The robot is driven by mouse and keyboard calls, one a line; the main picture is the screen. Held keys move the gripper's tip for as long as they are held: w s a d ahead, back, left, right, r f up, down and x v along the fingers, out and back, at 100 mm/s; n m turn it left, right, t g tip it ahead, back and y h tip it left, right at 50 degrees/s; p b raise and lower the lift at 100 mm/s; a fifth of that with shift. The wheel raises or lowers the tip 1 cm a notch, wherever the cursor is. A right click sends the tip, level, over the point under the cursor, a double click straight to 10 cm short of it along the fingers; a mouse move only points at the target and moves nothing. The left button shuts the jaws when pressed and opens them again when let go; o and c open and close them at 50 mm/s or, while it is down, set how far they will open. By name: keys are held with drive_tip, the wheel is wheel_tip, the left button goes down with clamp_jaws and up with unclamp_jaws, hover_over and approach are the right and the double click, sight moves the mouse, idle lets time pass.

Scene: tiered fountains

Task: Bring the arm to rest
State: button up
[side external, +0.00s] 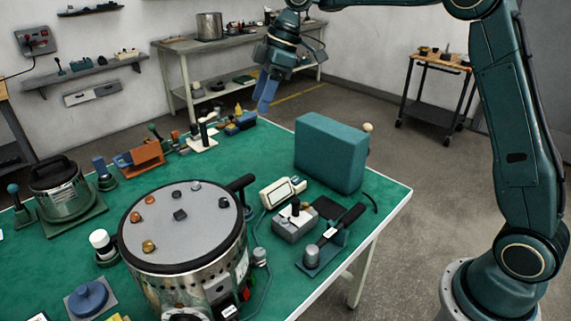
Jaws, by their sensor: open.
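My gripper (265,97) is in the upper middle of the side external view, at the end of my teal arm. It points downward with blue fingers and appears raised above the far edge of the green table (255,153). The fingers overlap from this angle, so the gap between them is hard to see. Nothing shows held in it. It looks apart from the objects on the table.
A large round metal drum (190,250) stands at the table's front. A teal box (330,152) stands at the right. Small devices line the far left edge. A grey workbench (180,46) and a cart (440,62) stand behind on open floor.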

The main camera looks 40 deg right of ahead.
drive_tip(key=s+r+m+t+h, duration=0.1)
drive_tip(key=s+r+m, duration=0.2)
drive_tip(key=s, duration=0.5)
drive_tip(key=s+r+m+t, duration=0.1)
drive_tip(key=s+r+m, duration=0.2)
drive_tip(key=s, duration=0.5)
drive_tip(key=s+d+f+m+h, duration=0.1)
drive_tip(key=s+d+f+m, duration=0.1)
drive_tip(key=s, duration=0.7)
drive_tip(key=s+d+f+m+t+h, duration=0.1)
drive_tip(key=s+d+f+m, duration=0.2)
drive_tip(key=s, duration=0.6)
wheel_tip(320, 180, down, 2)
drive_tip(key=shift+s+d+f+m+h, duration=0.1)
drive_tip(key=shift+s+d+m+h, duration=0.2)
drive_tip(key=shift+d+h, duration=0.1)
